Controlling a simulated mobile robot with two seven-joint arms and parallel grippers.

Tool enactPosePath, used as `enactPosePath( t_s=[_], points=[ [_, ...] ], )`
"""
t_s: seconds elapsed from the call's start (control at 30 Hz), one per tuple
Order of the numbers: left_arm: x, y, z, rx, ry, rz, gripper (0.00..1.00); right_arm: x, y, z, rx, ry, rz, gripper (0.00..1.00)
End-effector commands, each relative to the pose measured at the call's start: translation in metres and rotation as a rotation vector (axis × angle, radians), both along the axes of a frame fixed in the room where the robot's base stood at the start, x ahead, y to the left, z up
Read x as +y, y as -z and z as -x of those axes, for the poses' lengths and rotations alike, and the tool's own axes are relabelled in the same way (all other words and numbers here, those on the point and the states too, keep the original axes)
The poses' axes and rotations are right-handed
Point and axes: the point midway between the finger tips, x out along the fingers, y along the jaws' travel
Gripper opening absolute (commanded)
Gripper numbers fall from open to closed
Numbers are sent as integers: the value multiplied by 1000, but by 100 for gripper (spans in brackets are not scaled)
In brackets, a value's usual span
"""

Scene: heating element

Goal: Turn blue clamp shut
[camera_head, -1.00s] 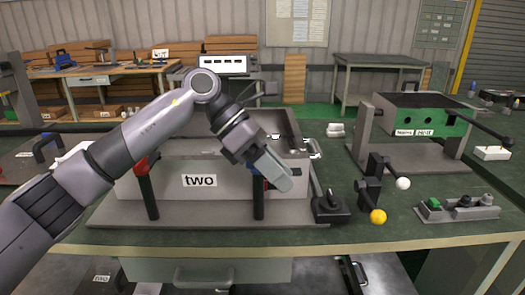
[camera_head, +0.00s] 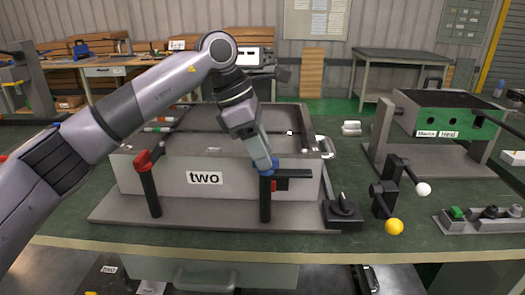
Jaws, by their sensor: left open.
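The blue clamp (camera_head: 268,171) stands at the front right of the grey box labelled "two" (camera_head: 150,182). It has a black upright post (camera_head: 265,200) and a blue top, with a dark arm and a red part reaching right along the box front. My left gripper (camera_head: 262,160) comes down from above, its tip at or just above the blue top. I cannot tell whether it touches. It is open, though its fingers look close together from this side. A second clamp with a red top (camera_head: 147,158) stands at the box's front left. My right gripper is not in view.
A black knob box (camera_head: 343,215) stands right of the grey box. Levers with a yellow ball (camera_head: 394,227) and a white ball (camera_head: 423,189) are farther right, near a button panel (camera_head: 485,218). A green-faced machine (camera_head: 440,120) stands behind them.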

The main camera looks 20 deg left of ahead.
Motion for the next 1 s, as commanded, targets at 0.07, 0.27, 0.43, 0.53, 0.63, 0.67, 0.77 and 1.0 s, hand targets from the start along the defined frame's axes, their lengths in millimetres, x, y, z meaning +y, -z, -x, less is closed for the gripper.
enactPosePath(
  t_s=[0.07, 0.27, 0.43, 0.53, 0.63, 0.67, 0.77, 1.0],
  points=[
    [-2, 4, 0, 1, 0, 0, 40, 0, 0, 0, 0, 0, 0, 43],
    [-3, 6, -1, 0, 0, 1, 40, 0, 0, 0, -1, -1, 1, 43],
    [-3, 6, -1, -1, 1, 1, 8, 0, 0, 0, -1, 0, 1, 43],
    [-3, 6, 0, -1, 1, 1, 0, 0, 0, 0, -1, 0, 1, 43],
    [-3, 5, 0, 0, 1, 1, 0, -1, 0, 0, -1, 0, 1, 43],
    [-3, 5, 0, 0, 0, 1, 0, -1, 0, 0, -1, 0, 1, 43],
    [-3, 5, -1, 0, -1, 1, 0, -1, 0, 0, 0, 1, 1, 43],
    [-5, 5, -3, 0, -19, 0, 0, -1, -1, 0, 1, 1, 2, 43]
  ],
)
